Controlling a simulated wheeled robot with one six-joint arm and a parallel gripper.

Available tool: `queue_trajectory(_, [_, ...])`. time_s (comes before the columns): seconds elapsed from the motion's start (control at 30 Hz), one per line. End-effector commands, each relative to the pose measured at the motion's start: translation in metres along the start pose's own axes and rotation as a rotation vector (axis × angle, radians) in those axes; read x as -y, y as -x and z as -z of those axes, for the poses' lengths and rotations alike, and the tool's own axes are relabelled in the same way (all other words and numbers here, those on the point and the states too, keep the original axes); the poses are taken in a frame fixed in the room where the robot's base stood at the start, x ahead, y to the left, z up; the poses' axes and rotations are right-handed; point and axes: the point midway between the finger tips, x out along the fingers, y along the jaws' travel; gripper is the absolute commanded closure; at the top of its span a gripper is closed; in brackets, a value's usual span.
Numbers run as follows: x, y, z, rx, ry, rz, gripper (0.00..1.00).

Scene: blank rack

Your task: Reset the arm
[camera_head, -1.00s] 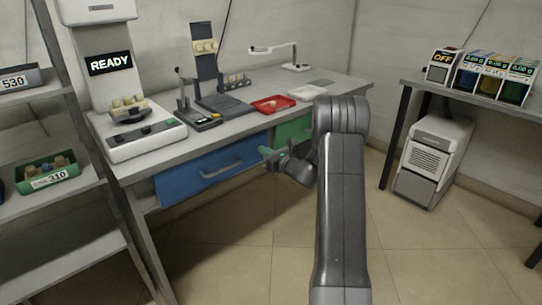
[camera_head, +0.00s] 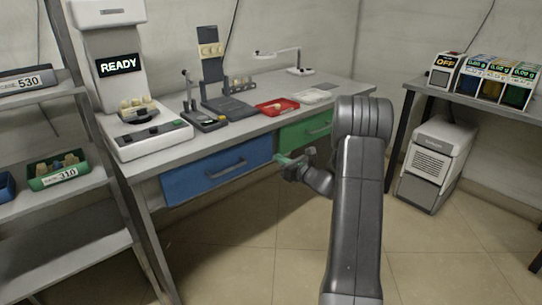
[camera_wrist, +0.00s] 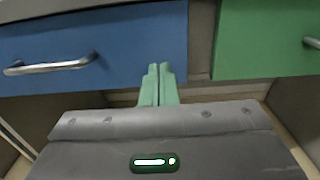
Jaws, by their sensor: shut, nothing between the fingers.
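My gripper (camera_head: 280,158) hangs in front of the workbench, level with its drawers and apart from them. My arm rises at the right of the head view and bends down toward the bench. In the wrist view the two green fingers (camera_wrist: 159,84) are together with nothing between them. They point toward the gap between the blue drawer (camera_wrist: 100,45) and the green drawer (camera_wrist: 268,40). Both drawers look closed.
A shelf rack with a green bin (camera_head: 58,170) stands left. A white cabinet (camera_head: 437,160) stands right. The floor between is clear.

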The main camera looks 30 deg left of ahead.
Motion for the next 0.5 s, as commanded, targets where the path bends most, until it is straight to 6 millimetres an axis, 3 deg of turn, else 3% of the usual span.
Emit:
queue_trajectory(0.2, [0.001, 0.047, 0.0, -0.004, -0.001, 0.002, 1.0])
queue_trajectory(0.5, [0.0, 0.072, 0.001, -0.003, 0.0, -0.001, 1.0])
